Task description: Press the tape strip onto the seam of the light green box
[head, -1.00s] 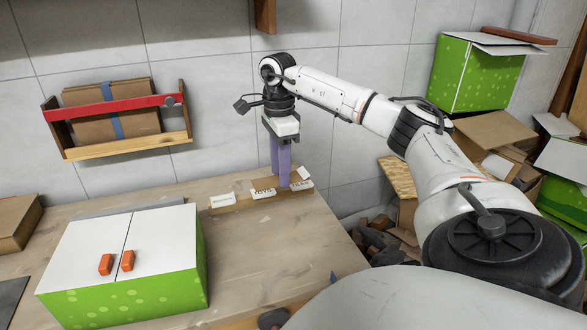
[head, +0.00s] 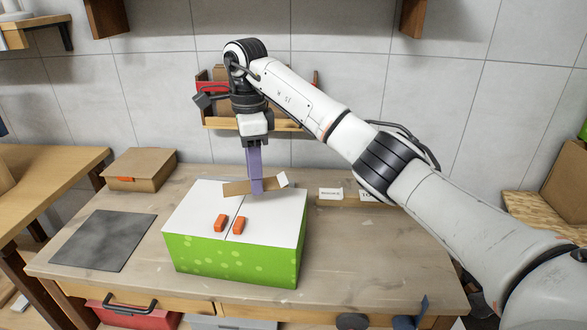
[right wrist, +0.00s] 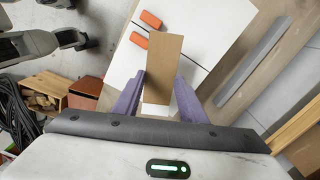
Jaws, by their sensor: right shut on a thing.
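The light green box (head: 235,260) stands on the workbench, with a white two-panel top (head: 195,205) and a seam running front to back. Two orange tabs, a left one (head: 221,223) and a right one (head: 238,226), sit on either side of the seam near the front. My right gripper (head: 257,188) points down over the back part of the top, shut on a brown tape strip (head: 236,188) with a white end. In the right wrist view the strip (right wrist: 165,68) lies between the purple fingers. Whether it touches the top is unclear. I do not see my left gripper.
A dark grey mat (head: 103,240) lies left of the box, with a cardboard box (head: 139,170) behind it. White labels (head: 330,193) stand on a holder to the right, partly behind my right arm. A wall rack (head: 290,122) hangs behind. The bench front is clear.

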